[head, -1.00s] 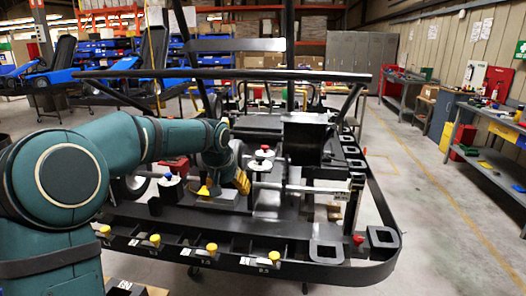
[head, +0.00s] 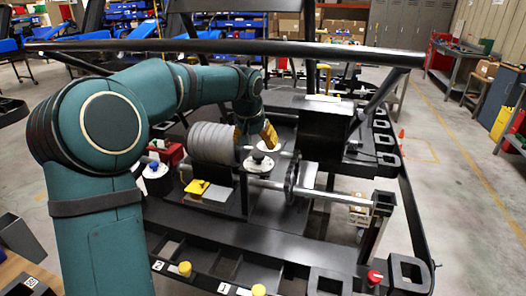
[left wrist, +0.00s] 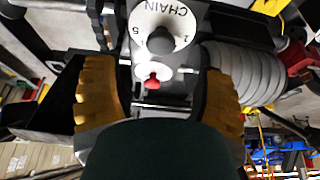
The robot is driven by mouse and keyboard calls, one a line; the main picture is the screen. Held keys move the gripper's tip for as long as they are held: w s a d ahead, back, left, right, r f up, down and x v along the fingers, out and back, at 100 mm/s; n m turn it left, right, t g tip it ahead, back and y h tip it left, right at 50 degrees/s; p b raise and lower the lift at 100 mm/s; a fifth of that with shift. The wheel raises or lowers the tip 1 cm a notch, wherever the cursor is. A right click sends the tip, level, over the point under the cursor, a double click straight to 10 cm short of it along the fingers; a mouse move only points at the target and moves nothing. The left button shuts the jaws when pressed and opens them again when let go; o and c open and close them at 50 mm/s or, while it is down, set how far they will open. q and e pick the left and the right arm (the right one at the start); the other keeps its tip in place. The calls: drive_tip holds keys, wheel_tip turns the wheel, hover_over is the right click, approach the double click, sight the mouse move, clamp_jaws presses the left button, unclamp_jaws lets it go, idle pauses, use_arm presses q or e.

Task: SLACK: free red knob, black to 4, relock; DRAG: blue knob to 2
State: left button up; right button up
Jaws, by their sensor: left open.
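My left gripper (head: 254,139) is open above the middle dials. In the left wrist view the red knob (left wrist: 152,83), on a small white plate, shows between the spread yellow fingers, with no finger visibly touching it. The black knob (left wrist: 160,41) is just above it in that view, on a white dial marked CHAIN (left wrist: 147,20); a 5 and a 2 are readable. In the head view the black knob (head: 258,157) stands clear, while the red knob is hidden near my fingers. The blue knob (head: 153,163) sits on a white dial (head: 156,171) to the left. My right gripper is out of view.
A grey ribbed cylinder (head: 212,142) lies just left of my gripper. A black box (head: 325,130) and a silver bar (head: 335,198) are to the right. Yellow knobs (head: 184,268) line the front rail. Another red knob (head: 375,277) tops the right front post.

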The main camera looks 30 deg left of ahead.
sight(258, 155)
use_arm(q)
drive_tip(key=b+x, duration=0.1)
drive_tip(key=x, duration=0.5)
drive_tip(key=shift+f, duration=0.2)
clamp_jaws()
